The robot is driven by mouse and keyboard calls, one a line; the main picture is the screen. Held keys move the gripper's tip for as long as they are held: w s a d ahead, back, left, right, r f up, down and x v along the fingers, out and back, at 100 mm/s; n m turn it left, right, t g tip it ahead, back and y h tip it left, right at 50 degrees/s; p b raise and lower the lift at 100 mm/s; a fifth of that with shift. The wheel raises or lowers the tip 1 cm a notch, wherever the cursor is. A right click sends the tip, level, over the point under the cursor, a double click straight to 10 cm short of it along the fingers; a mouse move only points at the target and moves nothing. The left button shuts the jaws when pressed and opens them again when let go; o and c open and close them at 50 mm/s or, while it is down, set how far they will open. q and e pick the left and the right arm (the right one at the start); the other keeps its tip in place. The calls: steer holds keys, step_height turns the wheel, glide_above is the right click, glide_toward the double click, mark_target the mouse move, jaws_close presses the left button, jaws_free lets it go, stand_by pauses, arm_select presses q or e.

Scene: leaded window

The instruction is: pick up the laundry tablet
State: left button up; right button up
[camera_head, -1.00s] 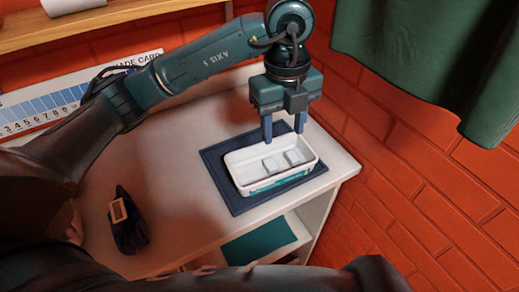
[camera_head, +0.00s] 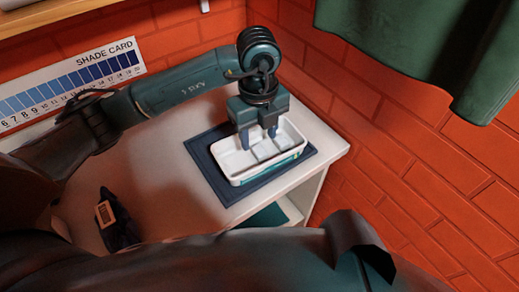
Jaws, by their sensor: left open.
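Two pale, whitish laundry tablets lie side by side in the right part of a white open box (camera_head: 236,180) with a teal band on its front: a left one (camera_head: 264,151) and a right one (camera_head: 284,141). The box's left part looks empty. My left gripper (camera_head: 258,138) points down over the box, with its two blue fingers apart and nothing between them. The fingertips are just behind and above the tablets. I cannot tell their exact height above them. My right gripper is not in view.
The box stands on a dark blue mat (camera_head: 207,168) on a pale worktop (camera_head: 165,160). A dark strap-like item with a tan buckle (camera_head: 106,213) lies at the left. A brick wall (camera_head: 405,165) and green curtain (camera_head: 425,50) bound the right side.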

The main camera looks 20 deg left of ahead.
mark_target(260, 150)
arm_select(q)
steer(key=shift+s+d+f, duration=0.1)
steer(key=shift+s+f, duration=0.05)
steer(key=shift+f, duration=1.75)
steer(key=shift+c, duration=0.6)
steer(key=c, duration=0.9)
steer(key=shift+r, duration=0.1)
steer(key=shift+c, duration=0.2)
step_height(260, 150, up, 10)
